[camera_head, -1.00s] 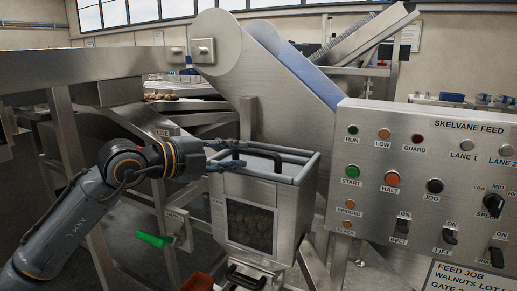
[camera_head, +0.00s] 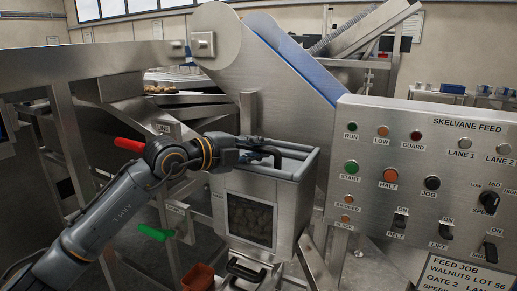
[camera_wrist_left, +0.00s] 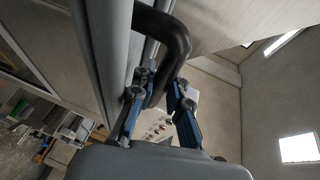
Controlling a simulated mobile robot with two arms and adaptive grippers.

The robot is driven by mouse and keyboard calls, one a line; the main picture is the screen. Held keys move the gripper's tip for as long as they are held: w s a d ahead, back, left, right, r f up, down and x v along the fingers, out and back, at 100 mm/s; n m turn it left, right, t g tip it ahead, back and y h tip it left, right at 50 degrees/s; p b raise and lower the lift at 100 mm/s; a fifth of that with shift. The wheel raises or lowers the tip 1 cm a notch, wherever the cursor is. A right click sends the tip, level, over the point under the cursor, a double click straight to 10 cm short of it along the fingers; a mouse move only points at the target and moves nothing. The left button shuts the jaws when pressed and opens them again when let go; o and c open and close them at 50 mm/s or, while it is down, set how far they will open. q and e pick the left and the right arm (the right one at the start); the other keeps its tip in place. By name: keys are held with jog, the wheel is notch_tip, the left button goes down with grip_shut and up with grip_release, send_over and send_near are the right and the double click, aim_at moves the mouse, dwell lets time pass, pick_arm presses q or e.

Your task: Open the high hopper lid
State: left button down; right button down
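The high hopper (camera_head: 300,195) is a steel box with a dark window, left of the control panel. Its grey lid (camera_head: 292,165) lies flat across the top, closed. A black bar handle (camera_head: 270,152) stands on the lid; it also shows in the left wrist view (camera_wrist_left: 178,32). My left gripper (camera_head: 262,148) reaches in from the left at the lid. In the left wrist view its blue-sided fingers (camera_wrist_left: 163,88) lie close on both sides of the handle bar and appear shut on it. My right gripper is in neither view.
The control panel (camera_head: 425,190) with buttons and switches stands close on the right. A tall steel chute (camera_head: 270,70) rises behind the hopper. A red lever (camera_head: 129,145) and a green lever (camera_head: 156,233) stick out left. An orange-red bin (camera_head: 198,277) is below.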

pick_arm(q)
jog(key=shift+r+g+p, duration=0.3)
jog(key=shift+r+p, duration=0.25)
jog(key=shift+p, duration=0.25)
jog(key=w+d+r+n+g+y+p, duration=0.1)
jog(key=r+p, duration=0.5)
jog(key=p, duration=0.7)
jog(key=shift+w+d+n+g+y, duration=0.4)
jog(key=shift+w+g+y, duration=0.6)
jog(key=shift+w+g, duration=0.65)
jog(key=shift+w+r, duration=0.1)
jog(key=shift+w, duration=0.1)
